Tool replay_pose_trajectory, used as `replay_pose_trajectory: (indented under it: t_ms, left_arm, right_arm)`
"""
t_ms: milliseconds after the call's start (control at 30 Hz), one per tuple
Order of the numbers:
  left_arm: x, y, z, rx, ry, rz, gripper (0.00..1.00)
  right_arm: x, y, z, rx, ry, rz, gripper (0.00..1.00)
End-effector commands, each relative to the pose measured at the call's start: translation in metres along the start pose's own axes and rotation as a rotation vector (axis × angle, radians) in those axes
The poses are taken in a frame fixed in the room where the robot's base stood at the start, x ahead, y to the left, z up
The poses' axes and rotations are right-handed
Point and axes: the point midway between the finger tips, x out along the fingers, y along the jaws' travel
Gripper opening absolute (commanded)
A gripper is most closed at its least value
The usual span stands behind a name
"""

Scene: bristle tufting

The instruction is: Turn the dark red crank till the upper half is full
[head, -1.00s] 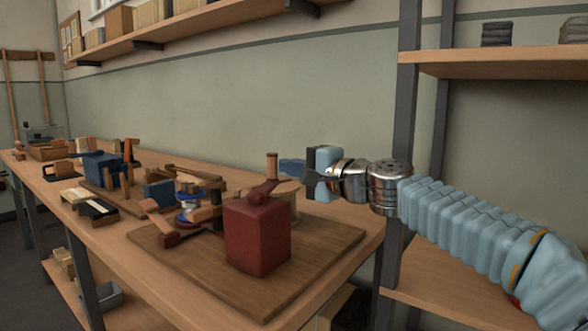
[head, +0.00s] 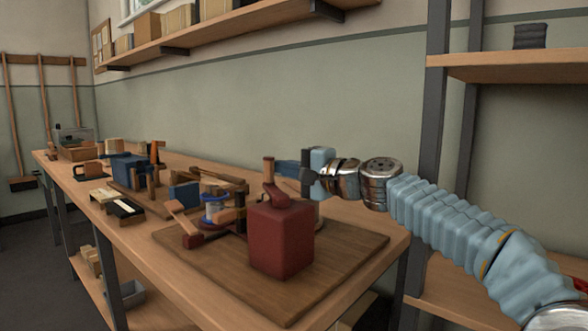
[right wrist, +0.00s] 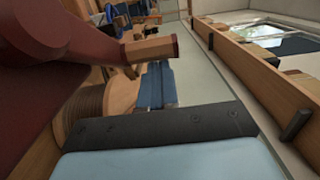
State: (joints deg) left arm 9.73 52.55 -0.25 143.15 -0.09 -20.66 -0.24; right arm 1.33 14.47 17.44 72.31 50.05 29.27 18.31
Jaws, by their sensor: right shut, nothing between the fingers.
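The dark red crank (head: 273,196) sits on top of a dark red block (head: 281,240). Its upright wooden handle (head: 268,171) stands at the left end of the crank arm. In the right wrist view the handle (right wrist: 150,50) points across just past the fingertips. My right gripper (head: 281,167) has blue fingers, shut and empty, with their tips beside the handle on its right. Whether they touch it I cannot tell. The fingers also show in the right wrist view (right wrist: 157,82). How full the upper half is cannot be made out. My left gripper is out of view.
The block stands on a brown board (head: 345,250) on the long bench. A wooden spool (right wrist: 98,108) stands behind the block. A second red piece with a wooden handle (head: 178,213) and a blue-rimmed part (head: 213,212) are to the left. A shelf post (head: 437,130) rises behind my right arm.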

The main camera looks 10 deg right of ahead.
Motion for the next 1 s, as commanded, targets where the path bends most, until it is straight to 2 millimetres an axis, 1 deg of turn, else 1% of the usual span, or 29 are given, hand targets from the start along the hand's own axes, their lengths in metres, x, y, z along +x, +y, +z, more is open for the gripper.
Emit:
replay_pose_trajectory:
  t_ms: [300,767,867,967,1000]
  left_arm:
    - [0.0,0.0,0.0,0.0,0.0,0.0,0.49]
    - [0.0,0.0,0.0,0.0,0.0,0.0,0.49]
    - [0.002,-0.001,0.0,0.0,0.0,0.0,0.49]
    - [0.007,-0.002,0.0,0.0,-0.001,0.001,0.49]
    - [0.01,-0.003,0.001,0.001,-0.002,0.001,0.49]
  right_arm:
    - [0.005,0.0,0.004,0.0,0.001,-0.001,0.0]
    - [0.005,0.0,0.004,0.0,0.001,0.0,0.0]
    - [0.002,0.001,0.004,0.0,0.002,0.0,0.0]
    - [-0.012,0.002,0.003,-0.002,0.003,0.0,0.0]
    - [-0.02,0.003,0.003,-0.002,0.005,-0.001,0.0]
